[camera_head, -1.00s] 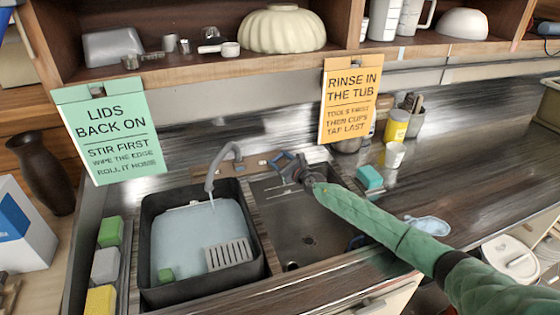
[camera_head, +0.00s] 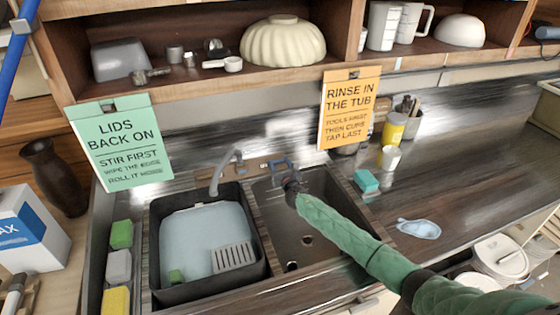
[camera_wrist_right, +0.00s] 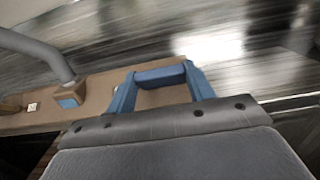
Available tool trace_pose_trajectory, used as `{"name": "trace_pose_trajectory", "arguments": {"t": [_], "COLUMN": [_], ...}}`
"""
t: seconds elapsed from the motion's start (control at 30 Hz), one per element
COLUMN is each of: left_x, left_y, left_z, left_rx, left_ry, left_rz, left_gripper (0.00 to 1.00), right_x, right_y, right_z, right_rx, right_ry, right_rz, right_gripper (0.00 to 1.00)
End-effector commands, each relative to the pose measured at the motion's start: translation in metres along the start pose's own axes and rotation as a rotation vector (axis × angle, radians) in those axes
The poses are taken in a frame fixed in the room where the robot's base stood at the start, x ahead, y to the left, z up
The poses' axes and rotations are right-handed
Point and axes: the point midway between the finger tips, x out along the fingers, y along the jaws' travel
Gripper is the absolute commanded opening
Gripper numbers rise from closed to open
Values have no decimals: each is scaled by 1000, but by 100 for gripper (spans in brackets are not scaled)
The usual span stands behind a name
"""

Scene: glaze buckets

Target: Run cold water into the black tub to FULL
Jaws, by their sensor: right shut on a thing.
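The black tub (camera_head: 258,272) sits in the left basin and holds pale blue water (camera_head: 205,232), with its rim showing above the surface. The curved grey spout (camera_head: 222,170) hangs over the tub; I cannot make out a stream from it now. My right gripper (camera_head: 279,164) is behind the right basin, to the right of the spout. In the right wrist view its blue fingers (camera_wrist_right: 160,76) are shut with a blue bar between them, over the wooden tap ledge (camera_wrist_right: 105,90). A blue-marked block (camera_wrist_right: 70,98) is left of them. My left gripper is not in view.
A grey slatted piece (camera_head: 234,257) and a green block (camera_head: 176,276) are in the tub. Sponges (camera_head: 119,266) line its left. The right basin (camera_head: 312,190) is mostly bare.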

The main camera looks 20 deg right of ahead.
Motion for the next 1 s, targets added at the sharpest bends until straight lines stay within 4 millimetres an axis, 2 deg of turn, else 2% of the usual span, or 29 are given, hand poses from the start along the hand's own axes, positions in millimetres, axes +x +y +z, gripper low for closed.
{"name": "trace_pose_trajectory", "arguments": {"t": [0.37, 0.4, 0.5, 0.83, 1.0], "left_x": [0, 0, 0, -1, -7], "left_y": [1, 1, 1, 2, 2], "left_z": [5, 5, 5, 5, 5], "left_rx": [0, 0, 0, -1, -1], "left_ry": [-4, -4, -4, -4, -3], "left_rz": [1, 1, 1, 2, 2], "left_gripper": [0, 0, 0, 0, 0], "right_x": [1, 1, 0, -2, -17], "right_y": [0, 0, 0, 0, 0], "right_z": [1, 1, 1, 1, 1], "right_rx": [14, 14, 13, 13, 12], "right_ry": [-1, -1, -1, 0, 2], "right_rz": [-22, -22, -21, -20, -20], "right_gripper": [30, 55, 74, 75, 75]}}
